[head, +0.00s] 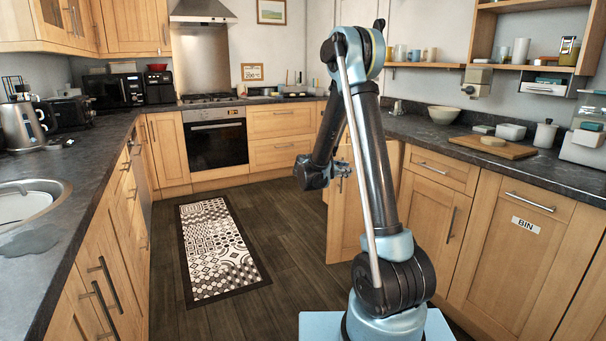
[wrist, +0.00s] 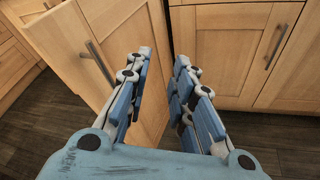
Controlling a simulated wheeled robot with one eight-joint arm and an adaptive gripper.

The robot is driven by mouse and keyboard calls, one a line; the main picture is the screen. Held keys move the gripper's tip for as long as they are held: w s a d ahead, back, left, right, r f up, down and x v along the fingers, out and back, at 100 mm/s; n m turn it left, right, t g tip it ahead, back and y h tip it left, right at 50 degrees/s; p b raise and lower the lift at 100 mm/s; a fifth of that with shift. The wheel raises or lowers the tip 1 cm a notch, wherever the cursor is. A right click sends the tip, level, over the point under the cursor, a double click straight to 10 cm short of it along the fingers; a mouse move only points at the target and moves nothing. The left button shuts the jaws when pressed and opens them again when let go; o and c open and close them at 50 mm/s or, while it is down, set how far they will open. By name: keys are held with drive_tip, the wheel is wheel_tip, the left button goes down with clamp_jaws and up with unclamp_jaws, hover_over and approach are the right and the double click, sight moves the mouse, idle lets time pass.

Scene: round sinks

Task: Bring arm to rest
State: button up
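My arm (head: 375,150) rises from my base in the head view and bends over at the top, with its far end hanging down. My gripper (head: 345,172) is small and partly hidden behind the arm in the head view. In the wrist view my gripper (wrist: 160,75) shows two blue and grey fingers held apart, with nothing between them. Beyond the fingers is a wooden cabinet door (wrist: 110,50) with a metal handle. That door (head: 347,215) stands out from the cabinet row in the head view, partly hidden by my arm.
The right worktop (head: 560,172) holds a wooden board (head: 493,147) and a bowl (head: 443,114). A BIN cupboard (head: 510,265) is below it. A patterned mat (head: 218,248) lies on open floor left of my arm. A round sink (head: 30,200) is at far left.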

drive_tip(key=s+d+r+m+g+y, duration=0.1)
drive_tip(key=s+d+m+g, duration=0.2)
drive_tip(key=s, duration=0.5)
drive_tip(key=s+d+r+m+y, duration=0.15)
drive_tip(key=s+m, duration=0.25)
drive_tip(key=s, duration=0.4)
drive_tip(key=s+d+r+m+g+y, duration=0.1)
drive_tip(key=s+d+m+g+y, duration=0.2)
drive_tip(key=s, duration=0.4)
drive_tip(key=s+a+f+m+y, duration=0.2)
drive_tip(key=s+m, duration=0.1)
drive_tip(key=s, duration=0.5)
drive_tip(key=s+a+f+m+g+y, duration=0.1)
drive_tip(key=s+a+f+m, duration=0.1)
drive_tip(key=s, duration=0.7)
drive_tip(key=s+a+f+m+y, duration=0.2)
drive_tip(key=s+m, duration=0.4)
drive_tip(key=s, duration=0.3)
wheel_tip(320, 180, down, 2)
drive_tip(key=shift+a+f+g+y, duration=0.25)
drive_tip(key=shift+a+g+y, duration=0.1)
drive_tip(key=shift+a, duration=0.1)
drive_tip(key=shift+w+f, duration=0.2)
drive_tip(key=shift+w, duration=0.15)
drive_tip(key=shift+a, duration=0.1)
